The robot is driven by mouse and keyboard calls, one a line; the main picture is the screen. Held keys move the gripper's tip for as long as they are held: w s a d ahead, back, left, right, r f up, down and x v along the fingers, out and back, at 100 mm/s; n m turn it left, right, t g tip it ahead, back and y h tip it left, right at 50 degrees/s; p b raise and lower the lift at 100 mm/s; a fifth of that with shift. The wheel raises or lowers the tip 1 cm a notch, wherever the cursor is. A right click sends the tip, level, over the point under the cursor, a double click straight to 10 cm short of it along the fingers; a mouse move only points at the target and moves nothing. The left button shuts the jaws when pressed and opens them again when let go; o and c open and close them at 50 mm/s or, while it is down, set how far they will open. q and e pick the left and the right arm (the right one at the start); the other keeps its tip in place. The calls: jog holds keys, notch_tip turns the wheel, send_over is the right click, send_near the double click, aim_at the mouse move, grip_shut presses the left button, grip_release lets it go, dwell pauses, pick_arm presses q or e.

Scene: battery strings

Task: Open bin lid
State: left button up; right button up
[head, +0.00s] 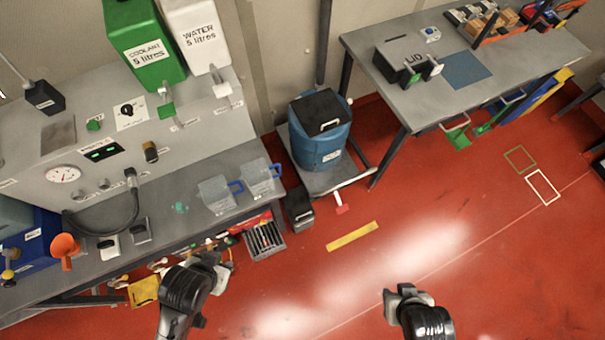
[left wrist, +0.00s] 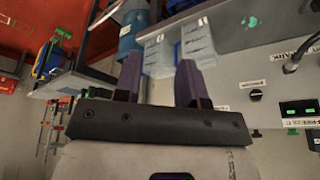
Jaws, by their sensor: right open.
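The blue bin (head: 318,152) stands on a low grey platform between the two benches. Its black lid (head: 318,103) with a pale handle lies flat on top and looks closed. Part of a blue drum-shaped thing, probably the bin, shows in the left wrist view (left wrist: 128,42). My left gripper (head: 219,268) is in front of the left bench, apart from the bin. In the left wrist view its two dark purple fingers (left wrist: 160,76) stand apart with nothing between them. My right gripper (head: 405,292) is open over the red floor, apart from the bin.
Clear jugs (head: 217,192) stand on the left bench. A small black box (head: 299,209) and a slotted crate (head: 264,240) are near the bin. A grey table (head: 430,100) at the right carries a box marked LID (head: 405,65).

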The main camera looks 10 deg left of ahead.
pick_arm(q)
jog(key=w+d+f+t+b, duration=0.1)
jog(key=w+f+b, duration=0.3)
jog(key=f+b, duration=0.85)
jog(key=w+d+f+t+b, duration=0.1)
jog(key=w+f+b, duration=0.2)
jog(key=f+b, duration=0.95)
jog(key=n+t+h+b, duration=0.3)
jog(key=n+t+b, duration=0.7)
jog(key=n+b, duration=1.7)
send_near(302, 220)
jog(key=s+r+m+b, duration=0.3)
jog(key=r+m+b, duration=0.1)
jog(key=m+b, duration=0.4)
jog(key=b+x, duration=0.2)
jog(key=x, duration=0.2)
jog(key=b+x, duration=0.3)
jog(key=x, duration=0.1)
jog(key=b+x, duration=0.3)
jog(key=x, duration=0.2)
jog(key=shift+w+a+r, duration=0.1)
jog(key=shift+a+r, duration=0.05)
jog(key=shift+a, duration=0.15)
